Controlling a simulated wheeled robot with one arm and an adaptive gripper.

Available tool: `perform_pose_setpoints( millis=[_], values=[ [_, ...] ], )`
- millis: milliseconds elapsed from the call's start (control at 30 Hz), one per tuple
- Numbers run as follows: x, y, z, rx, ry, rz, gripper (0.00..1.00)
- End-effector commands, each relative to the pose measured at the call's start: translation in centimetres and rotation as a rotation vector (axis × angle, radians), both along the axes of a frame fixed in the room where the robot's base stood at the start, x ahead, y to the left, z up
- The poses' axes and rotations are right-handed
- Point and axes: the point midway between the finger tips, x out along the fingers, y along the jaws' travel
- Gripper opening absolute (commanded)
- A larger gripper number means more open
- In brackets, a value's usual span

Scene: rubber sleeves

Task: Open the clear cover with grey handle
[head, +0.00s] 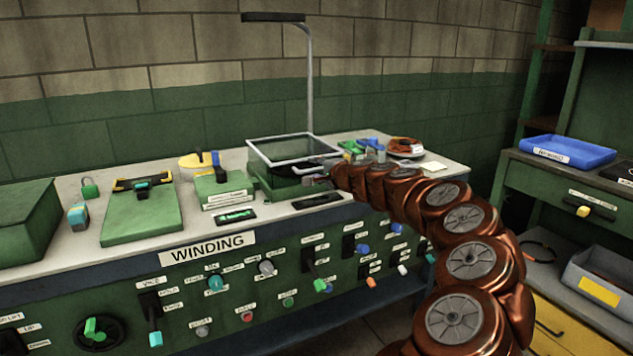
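The clear cover (290,148) has a pale grey frame and sits over a dark green box (278,188) on the workbench. I cannot tell whether it is fully down or slightly raised. Its grey handle (311,168) seems to be at the front right edge, partly mixed in view with my gripper. My gripper (318,180) is at the front right corner of the box, close to the handle. It is small and partly hidden by my copper-coloured arm, so its fingers and any contact are unclear.
A lamp on a bent pole (309,80) rises behind the box. A black tray (317,200) lies in front of it. Green blocks (352,148) stand right of it, and a green stand (222,186) left. Knobs and levers cover the WINDING panel (215,247) below.

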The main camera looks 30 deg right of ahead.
Motion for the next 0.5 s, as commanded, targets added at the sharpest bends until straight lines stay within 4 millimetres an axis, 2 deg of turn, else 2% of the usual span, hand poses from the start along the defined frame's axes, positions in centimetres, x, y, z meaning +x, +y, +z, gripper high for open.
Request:
perform_pose_setpoints(
  millis=[33,133,267,500],
  values=[
    [-0.1,-1.6,-1.1,0.013,0.0,-0.034,0.39],
    [-0.2,-3.4,-1.8,0.029,0.0,-0.076,0.39],
    [0.1,-3.9,-2.2,0.034,0.001,-0.087,0.39],
    [2.1,-4.0,-2.6,0.031,0.002,-0.087,0.39]
  ],
)
